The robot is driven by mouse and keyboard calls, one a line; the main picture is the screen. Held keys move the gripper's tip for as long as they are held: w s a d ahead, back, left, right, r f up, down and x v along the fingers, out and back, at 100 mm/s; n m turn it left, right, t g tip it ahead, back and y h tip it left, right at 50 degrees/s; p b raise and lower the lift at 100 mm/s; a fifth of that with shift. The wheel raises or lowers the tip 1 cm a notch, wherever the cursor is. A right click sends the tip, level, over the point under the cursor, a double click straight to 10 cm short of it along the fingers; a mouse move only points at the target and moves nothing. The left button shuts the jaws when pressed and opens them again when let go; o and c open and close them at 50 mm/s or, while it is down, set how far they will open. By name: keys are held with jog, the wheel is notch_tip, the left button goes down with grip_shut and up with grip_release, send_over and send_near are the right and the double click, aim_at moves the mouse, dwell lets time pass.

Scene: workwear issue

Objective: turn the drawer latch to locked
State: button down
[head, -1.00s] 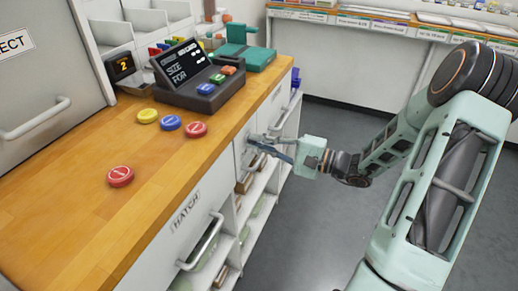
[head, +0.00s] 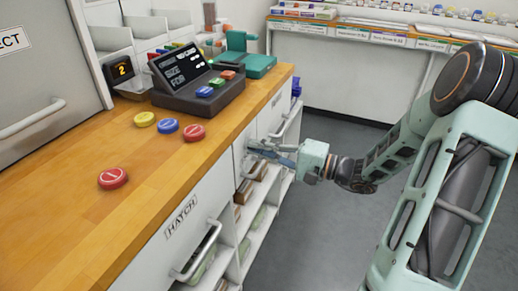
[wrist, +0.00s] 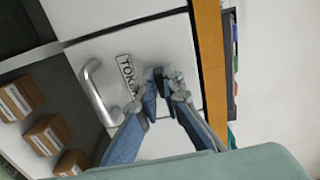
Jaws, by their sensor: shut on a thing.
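The drawer latch (wrist: 158,76) is a small dark knob on a white drawer front (wrist: 187,45), beside a label beginning "TOK". My gripper (wrist: 165,88) is shut on the latch, with one blue-grey finger on each side of it. The fingertips hide part of the latch, so its turn angle is hard to read. In the head view my gripper (head: 257,150) meets the drawer front just under the counter edge, and the fingers cover the latch there. The drawer's bar handle (wrist: 100,92) is left of the fingers in the wrist view.
A wooden counter (head: 75,215) runs above the drawer, with a terminal (head: 198,85) and several coloured buttons on it. A hatch handle (head: 203,250) sticks out nearer me. Open shelves with boxes (wrist: 48,135) are below the drawer. The floor to the right is clear.

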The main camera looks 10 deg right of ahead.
jog(key=c, duration=2.1)
grip_release()
jog(key=shift+d, duration=0.1)
jog(key=v, duration=1.2)
